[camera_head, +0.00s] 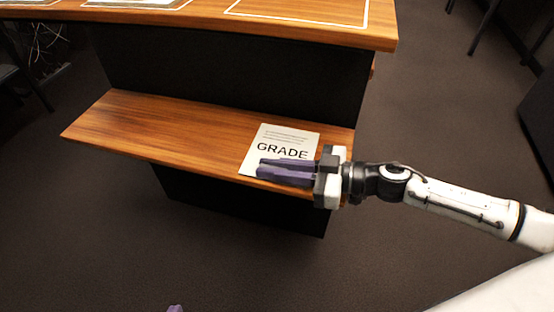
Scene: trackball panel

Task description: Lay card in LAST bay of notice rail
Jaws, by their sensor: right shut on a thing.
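A white card (278,136) with the word GRADE lies at the right part of the lower wooden shelf. My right gripper (262,171) reaches in from the right, its purple fingers shut on the card's near part and hiding some of it. Above and behind is a wooden ledge (330,34) with white-outlined bays, which looks like the notice rail. Its rightmost visible bay (300,10) is empty; the top edge of the picture cuts it off. A purple tip of my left gripper (175,308) shows at the bottom edge, too little to tell its state.
The lower shelf (150,122) is bare left of the card. The upper ledge overhangs a dark panel (230,80) behind the shelf. Other bays at top left hold pale sheets (145,3), partly cut off.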

